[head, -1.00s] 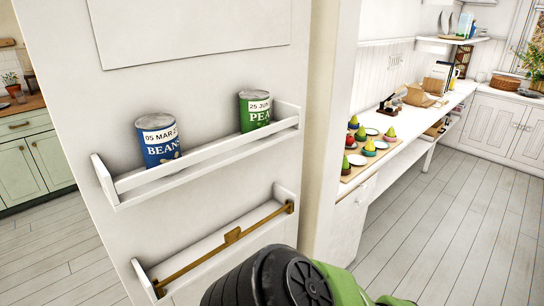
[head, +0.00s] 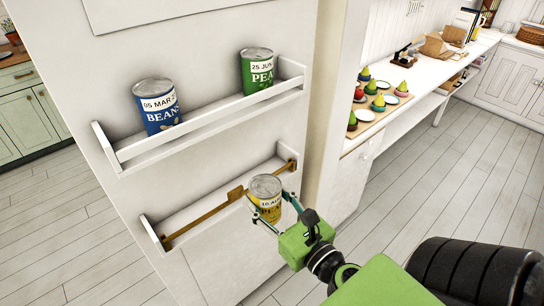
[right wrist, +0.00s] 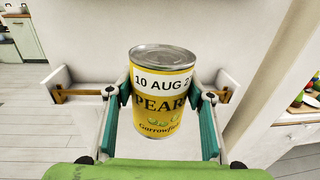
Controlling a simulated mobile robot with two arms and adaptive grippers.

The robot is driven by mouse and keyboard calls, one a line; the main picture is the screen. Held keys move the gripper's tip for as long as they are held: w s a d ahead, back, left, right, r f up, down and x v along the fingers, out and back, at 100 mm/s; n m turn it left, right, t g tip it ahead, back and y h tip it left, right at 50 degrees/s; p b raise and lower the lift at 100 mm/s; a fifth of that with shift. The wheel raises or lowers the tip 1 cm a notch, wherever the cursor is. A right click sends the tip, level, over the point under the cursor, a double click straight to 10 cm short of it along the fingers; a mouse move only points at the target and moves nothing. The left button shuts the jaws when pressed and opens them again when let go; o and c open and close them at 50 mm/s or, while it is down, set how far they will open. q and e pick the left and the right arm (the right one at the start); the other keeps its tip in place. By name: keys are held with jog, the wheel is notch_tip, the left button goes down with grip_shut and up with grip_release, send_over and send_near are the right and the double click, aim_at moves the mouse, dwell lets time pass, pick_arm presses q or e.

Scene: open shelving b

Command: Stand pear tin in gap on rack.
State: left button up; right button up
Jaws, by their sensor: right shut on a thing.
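The pear tin (head: 266,203) is yellow with a silver lid and a white date band. It also shows in the right wrist view (right wrist: 162,105), with its label facing that camera. My right gripper (right wrist: 160,92) is shut on the tin, one finger on each side. The tin looks about upright, in front of the right part of the lower rack shelf (head: 198,211); I cannot tell whether it touches it. The upper rack shelf (head: 210,129) holds a blue beans tin (head: 158,108) at left and a green peas tin (head: 257,74) at right, with a gap between. My left gripper is not in view.
The lower shelf has a brass rail (head: 205,215) with a small plate along its front and shows no other tins. Both shelves have raised end walls. A counter (head: 432,85) with a board of coloured items stands to the right. The floor (head: 440,190) there is clear.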

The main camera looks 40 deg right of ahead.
jog(key=w+d+r+h+p, duration=0.1)
jog(key=w+d+r+p, duration=0.1)
jog(key=w+d+r, duration=0.35)
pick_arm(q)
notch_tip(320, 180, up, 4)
pick_arm(e)
jog(key=shift+m, duration=0.4)
jog(key=w+d+f, duration=0.1)
jog(key=w+f, duration=0.1)
jog(key=w, duration=0.1)
jog(key=w+d+f, duration=0.2)
jog(key=w, duration=0.2)
jog(key=w+d+f+b, duration=0.1)
jog(key=w+f, duration=0.2)
jog(key=shift+w+d+f, duration=0.1)
jog(key=shift+w+d, duration=0.25)
jog(key=shift+d, duration=0.05)
jog(key=shift+w+d+f, duration=0.1)
jog(key=shift+w+f, duration=0.25)
jog(key=shift+f, duration=0.1)
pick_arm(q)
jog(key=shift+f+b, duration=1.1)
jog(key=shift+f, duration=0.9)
pick_arm(e)
jog(key=shift+w+f, duration=0.2)
jog(key=shift+f, duration=1.5)
